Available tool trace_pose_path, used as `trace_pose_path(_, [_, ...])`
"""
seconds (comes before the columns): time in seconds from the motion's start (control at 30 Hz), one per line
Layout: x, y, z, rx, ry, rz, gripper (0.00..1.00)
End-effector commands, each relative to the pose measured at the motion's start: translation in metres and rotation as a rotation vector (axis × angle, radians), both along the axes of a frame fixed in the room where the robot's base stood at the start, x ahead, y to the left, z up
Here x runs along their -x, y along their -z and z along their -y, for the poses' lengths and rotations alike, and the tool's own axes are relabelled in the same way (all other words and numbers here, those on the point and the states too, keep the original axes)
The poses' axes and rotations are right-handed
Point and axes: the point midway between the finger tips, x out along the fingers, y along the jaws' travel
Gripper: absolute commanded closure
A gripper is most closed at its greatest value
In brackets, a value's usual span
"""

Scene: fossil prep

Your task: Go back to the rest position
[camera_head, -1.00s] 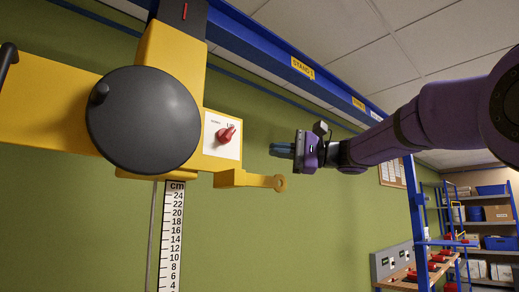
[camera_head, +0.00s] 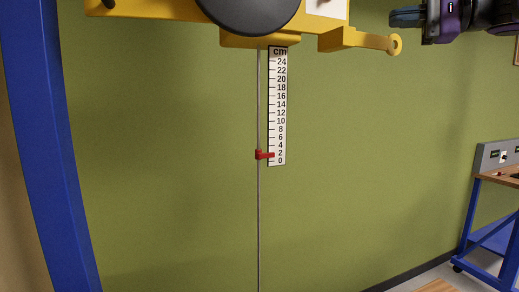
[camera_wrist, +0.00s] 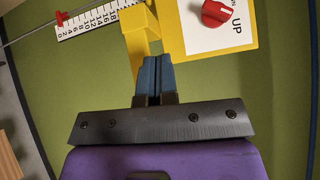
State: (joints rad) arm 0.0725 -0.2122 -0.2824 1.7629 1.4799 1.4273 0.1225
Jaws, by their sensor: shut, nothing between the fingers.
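My gripper (camera_head: 405,17) shows at the top right of the head view, to the right of the yellow arm with a ring end (camera_head: 362,41) and apart from it in the picture. In the wrist view my gripper's blue fingers (camera_wrist: 155,72) are together with nothing between them. Beyond them, in the wrist view, are the yellow hoist body (camera_wrist: 178,40) and a red knob (camera_wrist: 217,13) on a white plate marked UP. The rest of my arm is mostly cut off by the head view's edge.
A dark round drum (camera_head: 250,12) sits on the hoist at the top. A thin cable (camera_head: 259,220) hangs down past a cm scale (camera_head: 281,105), with a red pointer (camera_head: 262,155) near 2. A blue post (camera_head: 45,140) stands left, and a workbench (camera_head: 500,181) right.

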Motion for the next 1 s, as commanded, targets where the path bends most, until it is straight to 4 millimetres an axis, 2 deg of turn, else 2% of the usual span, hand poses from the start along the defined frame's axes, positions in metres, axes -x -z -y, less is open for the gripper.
trace_pose_path(0.1, [0.029, 0.051, -0.02, 0.178, 0.009, -0.064, 1.0])
trace_pose_path(0.27, [0.074, 0.13, -0.037, 0.48, 0.01, -0.121, 1.0])
trace_pose_path(0.43, [0.124, 0.211, -0.038, 0.83, -0.007, -0.124, 1.0])
trace_pose_path(0.6, [0.171, 0.279, -0.024, 1.184, -0.045, -0.068, 1.0])
trace_pose_path(0.7, [0.19, 0.308, -0.013, 1.359, -0.069, -0.021, 1.0])
trace_pose_path(0.8, [0.203, 0.326, -0.005, 1.484, -0.091, 0.02, 1.0])
trace_pose_path(1.0, [0.212, 0.339, 0.003, 1.589, -0.112, 0.059, 1.0])
